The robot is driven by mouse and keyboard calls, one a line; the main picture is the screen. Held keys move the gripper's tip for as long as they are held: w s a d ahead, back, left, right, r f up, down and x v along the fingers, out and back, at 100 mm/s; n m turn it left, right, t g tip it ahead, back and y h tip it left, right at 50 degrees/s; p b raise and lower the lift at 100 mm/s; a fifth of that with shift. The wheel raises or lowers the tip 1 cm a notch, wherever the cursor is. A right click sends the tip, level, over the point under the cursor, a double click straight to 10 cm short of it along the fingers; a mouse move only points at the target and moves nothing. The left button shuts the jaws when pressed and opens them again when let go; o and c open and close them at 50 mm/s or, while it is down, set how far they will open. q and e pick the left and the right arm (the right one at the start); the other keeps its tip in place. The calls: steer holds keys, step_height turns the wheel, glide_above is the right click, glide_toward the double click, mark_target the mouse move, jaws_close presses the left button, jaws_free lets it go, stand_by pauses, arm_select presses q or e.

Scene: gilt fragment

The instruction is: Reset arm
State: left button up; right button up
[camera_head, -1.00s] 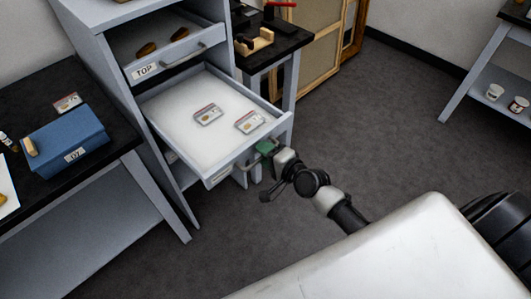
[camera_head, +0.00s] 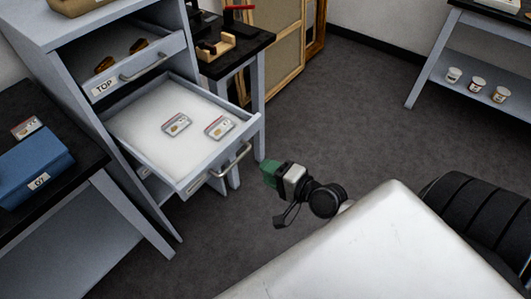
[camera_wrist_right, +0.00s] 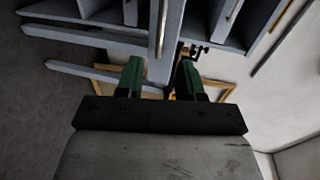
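My right gripper (camera_head: 268,174) has green fingers and hangs over the floor, to the right of the open drawer (camera_head: 253,125) and apart from its handle (camera_head: 232,165). In the right wrist view my right gripper (camera_wrist_right: 158,76) shows its two green fingers spread apart with nothing held between them. Grey cabinet parts show beyond the fingers. My left gripper is in neither view.
The open drawer holds two small labelled packets (camera_head: 177,124) (camera_head: 219,128). The drawer marked TOP (camera_head: 150,68) above it is partly out. A blue box (camera_head: 35,165) stands on the left table. Grey floor (camera_head: 340,110) is clear to the right.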

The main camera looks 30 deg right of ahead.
stand_by(0.3)
steer(key=s+d+f+n+g+h, duration=0.1)
steer(key=s+f+n+g, duration=0.15)
steer(key=f, duration=0.75)
steer(key=s+d+f+n+g+h, duration=0.15)
steer(key=s+f, duration=0.25)
steer(key=f, duration=0.5)
steer(key=s+d+f+n+g+h, duration=0.1)
steer(key=s+f+n+g+h, duration=0.15)
steer(key=f, duration=0.75)
steer(key=s+a+f+n+g, duration=0.2)
steer(key=s+f+n, duration=0.3)
steer(key=s, duration=0.7)
steer(key=s+a+f+n+g, duration=0.3)
steer(key=s+f+n+g, duration=0.2)
steer(key=s+f, duration=0.4)
steer(key=s, duration=0.3)
steer(key=shift+f, duration=0.35)
